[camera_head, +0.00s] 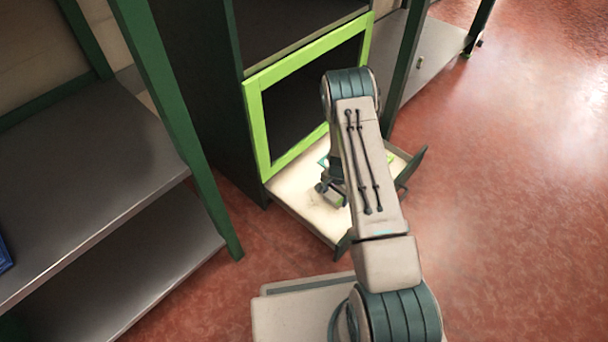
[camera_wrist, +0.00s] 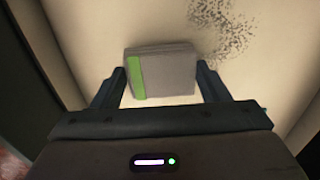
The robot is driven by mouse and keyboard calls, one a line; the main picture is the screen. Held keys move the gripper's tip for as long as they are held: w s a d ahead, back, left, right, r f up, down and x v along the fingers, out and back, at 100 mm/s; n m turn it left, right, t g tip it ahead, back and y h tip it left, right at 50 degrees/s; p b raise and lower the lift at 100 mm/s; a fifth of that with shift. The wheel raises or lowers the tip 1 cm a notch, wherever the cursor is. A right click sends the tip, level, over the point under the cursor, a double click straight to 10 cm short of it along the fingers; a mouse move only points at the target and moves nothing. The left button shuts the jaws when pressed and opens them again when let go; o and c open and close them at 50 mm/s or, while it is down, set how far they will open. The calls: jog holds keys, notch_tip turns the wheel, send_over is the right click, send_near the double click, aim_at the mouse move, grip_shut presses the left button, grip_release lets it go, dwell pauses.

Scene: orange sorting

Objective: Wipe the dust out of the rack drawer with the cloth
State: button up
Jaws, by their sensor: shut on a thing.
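The rack drawer (camera_head: 298,204) is pulled out at the foot of the dark rack, with a pale floor. My gripper (camera_wrist: 160,80) is down inside the drawer, shut on the cloth (camera_wrist: 165,70), a grey folded block with a green stripe on its left side. The cloth is between both fingers, at or just above the drawer floor; I cannot tell if it touches. Dark specks of dust (camera_wrist: 222,25) lie on the drawer floor beyond the cloth, toward the upper right in the wrist view. In the head view my arm hides part of the drawer.
The rack has a bright green frame (camera_head: 258,130) above the drawer. A metal shelf unit (camera_head: 95,165) with green posts stands at the left. Another low shelf (camera_head: 432,52) is behind at the right. The red floor (camera_head: 510,210) is clear on the right.

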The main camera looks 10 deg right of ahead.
jog(key=shift+d+r+p, duration=0.1)
jog(key=shift+r+p, duration=1.7)
jog(key=shift+r, duration=1.4)
jog(key=shift+w, duration=0.1)
